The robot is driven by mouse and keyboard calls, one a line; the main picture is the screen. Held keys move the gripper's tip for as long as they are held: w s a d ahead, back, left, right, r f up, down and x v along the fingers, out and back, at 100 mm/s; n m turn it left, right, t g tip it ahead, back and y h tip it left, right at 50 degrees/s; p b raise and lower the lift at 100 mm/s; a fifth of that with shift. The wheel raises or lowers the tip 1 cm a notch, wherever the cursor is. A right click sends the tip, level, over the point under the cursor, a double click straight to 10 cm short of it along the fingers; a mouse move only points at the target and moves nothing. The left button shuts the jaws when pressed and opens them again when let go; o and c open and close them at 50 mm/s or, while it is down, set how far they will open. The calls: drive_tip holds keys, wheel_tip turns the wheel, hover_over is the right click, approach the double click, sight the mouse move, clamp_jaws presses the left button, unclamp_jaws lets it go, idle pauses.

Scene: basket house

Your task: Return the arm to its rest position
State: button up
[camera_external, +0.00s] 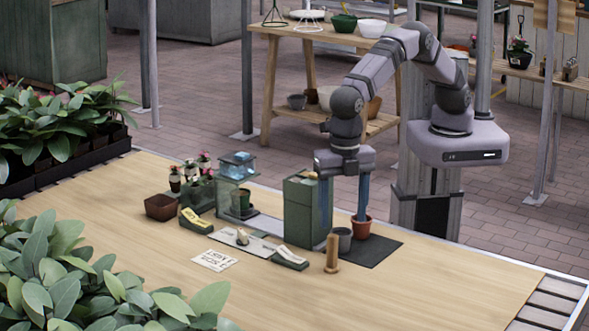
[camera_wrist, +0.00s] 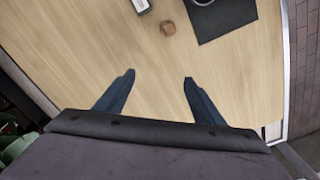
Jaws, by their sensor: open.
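My gripper (camera_external: 343,212) hangs from my bent arm above the wooden table (camera_external: 430,285), fingers pointing down. In the external view it overlaps the green box (camera_external: 300,210) and the terracotta pot (camera_external: 361,227). The wrist view shows its two blue fingers (camera_wrist: 158,77) spread wide, with only bare tabletop between them. It holds nothing.
A dark mat (camera_external: 378,251) carries the terracotta pot and a grey pot (camera_external: 341,238). A wooden peg (camera_external: 332,254) stands beside it. Leafy plants (camera_external: 70,275) fill the near left. The table's right part is clear.

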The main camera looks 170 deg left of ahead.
drive_tip(key=a+r+m, duration=0.1)
drive_tip(key=a+r, duration=0.2)
drive_tip(key=a, duration=2.1)
drive_tip(key=s+a+f+m, duration=0.1)
drive_tip(key=s+a+f, duration=0.2)
drive_tip(key=s+a, duration=1)
drive_tip(key=shift+a, duration=0.6)
